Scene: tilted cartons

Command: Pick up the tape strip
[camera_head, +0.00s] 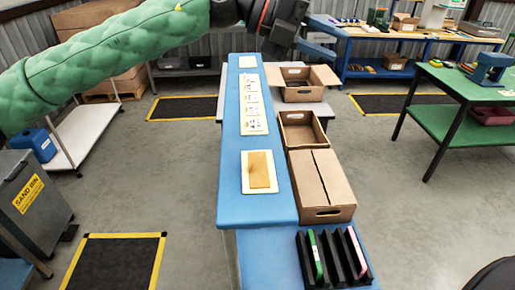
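A flat tan strip (263,170), which appears to be the tape strip, lies on a white plate (247,187) on the long blue table (235,209). Nothing covers it. My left gripper (328,40) is at the top of the view, above the far end of the table and well away from the strip. Its two blue-grey fingers point right and look spread, with nothing seen between them. My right gripper is not in view.
A closed carton (320,180) and two open cartons (302,132) (303,83) line the table's right side. A printed sheet (253,105) lies beyond the plate. A black slotted rack (334,262) holds green and pink-edged items at the near end.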

